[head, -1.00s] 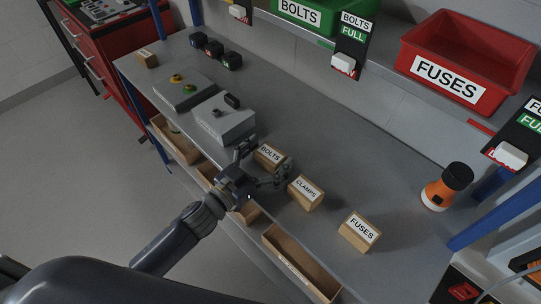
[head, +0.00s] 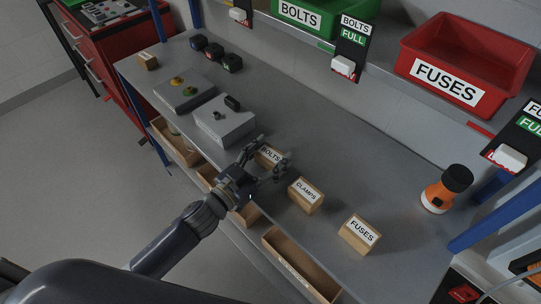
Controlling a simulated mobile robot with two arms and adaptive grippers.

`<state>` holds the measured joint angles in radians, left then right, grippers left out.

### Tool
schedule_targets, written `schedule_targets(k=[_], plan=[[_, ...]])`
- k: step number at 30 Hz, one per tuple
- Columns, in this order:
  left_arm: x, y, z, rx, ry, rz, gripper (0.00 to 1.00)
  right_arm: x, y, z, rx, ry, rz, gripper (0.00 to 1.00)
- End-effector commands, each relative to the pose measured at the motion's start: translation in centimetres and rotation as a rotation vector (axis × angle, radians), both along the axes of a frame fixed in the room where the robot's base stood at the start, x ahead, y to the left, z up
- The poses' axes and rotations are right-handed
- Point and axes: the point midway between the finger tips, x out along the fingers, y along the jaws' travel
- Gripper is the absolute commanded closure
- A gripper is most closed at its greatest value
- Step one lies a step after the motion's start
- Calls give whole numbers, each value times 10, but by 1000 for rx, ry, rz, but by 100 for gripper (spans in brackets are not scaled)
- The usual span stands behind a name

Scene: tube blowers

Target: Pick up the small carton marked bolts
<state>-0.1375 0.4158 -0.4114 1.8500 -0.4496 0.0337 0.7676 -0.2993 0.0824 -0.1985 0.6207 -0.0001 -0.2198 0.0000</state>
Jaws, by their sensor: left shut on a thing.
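The small carton marked bolts (head: 269,155) is a brown box with a white label, on the grey workbench (head: 330,165). My left gripper (head: 270,163) is around it, with one finger at its left side and one at its right. The gripper is shut on the carton and partly covers its front. Whether the carton is clear of the bench top cannot be told. The clamps carton (head: 305,195) stands just right of the gripper. My right gripper is not in view.
The fuses carton (head: 359,234) stands further right. A grey box (head: 224,122) is close behind the gripper's left side. An orange and black lamp (head: 447,189) stands at the right. Open drawers (head: 301,267) jut out below the front edge. A red fuses bin (head: 466,62) sits on the shelf above.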

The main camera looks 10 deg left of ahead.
Motion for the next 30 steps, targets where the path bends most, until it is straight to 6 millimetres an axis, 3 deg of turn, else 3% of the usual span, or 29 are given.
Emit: schedule_targets(k=[6, 21, 30], plan=[[0, 0, 34, 1, -8, -3, 63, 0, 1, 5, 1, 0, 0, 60], [-80, 62, 37, 1, 3, 0, 63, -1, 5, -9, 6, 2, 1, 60], [-111, 87, 42, 2, 1, 0, 63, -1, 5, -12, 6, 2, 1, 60]])
